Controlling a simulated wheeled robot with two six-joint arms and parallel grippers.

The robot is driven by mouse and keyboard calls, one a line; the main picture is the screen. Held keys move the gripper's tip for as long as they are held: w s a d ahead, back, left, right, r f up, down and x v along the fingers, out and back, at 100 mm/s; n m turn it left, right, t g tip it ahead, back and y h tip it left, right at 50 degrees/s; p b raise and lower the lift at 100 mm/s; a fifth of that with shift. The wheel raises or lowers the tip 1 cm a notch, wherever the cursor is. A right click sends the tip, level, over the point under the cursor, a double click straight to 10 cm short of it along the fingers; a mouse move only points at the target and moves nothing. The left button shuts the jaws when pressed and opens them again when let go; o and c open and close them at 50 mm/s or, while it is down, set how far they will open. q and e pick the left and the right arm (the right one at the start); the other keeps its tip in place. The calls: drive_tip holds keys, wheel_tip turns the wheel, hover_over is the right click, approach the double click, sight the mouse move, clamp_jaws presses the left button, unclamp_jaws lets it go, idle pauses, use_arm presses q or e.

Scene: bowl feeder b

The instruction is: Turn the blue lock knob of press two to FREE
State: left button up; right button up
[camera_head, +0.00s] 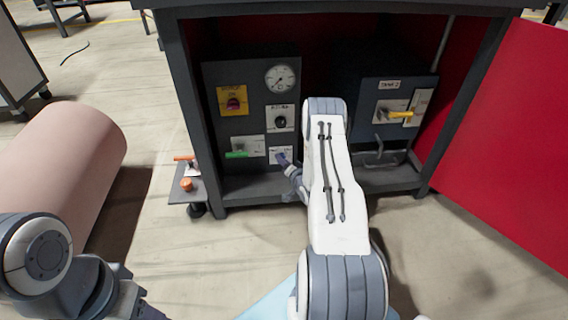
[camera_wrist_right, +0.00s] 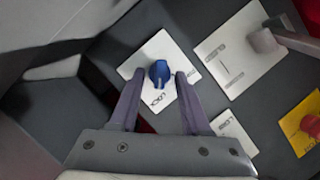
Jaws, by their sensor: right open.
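The blue knob (camera_wrist_right: 160,73) sits on a white plate (camera_wrist_right: 137,62) in the right wrist view. The word LOCK is printed on the plate beside the knob's lower side in that picture. My right gripper (camera_wrist_right: 158,76) is open, with one fingertip on each side of the knob in that picture. I cannot tell whether the fingers touch it. In the head view my right gripper (camera_head: 284,160) is at the lower right of the dark control panel (camera_head: 212,78) and hides the knob. My left arm shows at the lower left of the head view, but its gripper does not.
The panel also carries a gauge (camera_head: 281,78), a yellow plate (camera_head: 233,100) with a dark red knob, a black knob (camera_head: 281,122) and a green handle (camera_head: 237,154). A yellow handle (camera_head: 400,114) is on another panel at right. The red door (camera_head: 510,130) stands open.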

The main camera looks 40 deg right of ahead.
clamp_jaws()
drive_tip(key=shift+w+a+n+g+h+p, duration=0.2)
drive_tip(key=shift+n+g+h+p, duration=0.5)
drive_tip(key=shift+n+h+p, duration=0.95)
drive_tip(key=shift+w+a+n+g+h+p, duration=0.2)
drive_tip(key=shift+n+g+h+p, duration=0.5)
drive_tip(key=shift+n, duration=1.7)
drive_tip(key=shift+w+a+n+g+h+p, duration=0.2)
drive_tip(key=shift+n+g+h+p, duration=0.5)
drive_tip(key=shift+n+h+p, duration=0.95)
drive_tip(key=shift+r+n+y+b, duration=0.1)
drive_tip(key=shift+n+y+b, duration=0.2)
drive_tip(key=shift+n+b, duration=0.2)
unclamp_jaws()
drive_tip(key=shift+s, duration=0.1)
drive_tip(key=shift+a, duration=0.1)
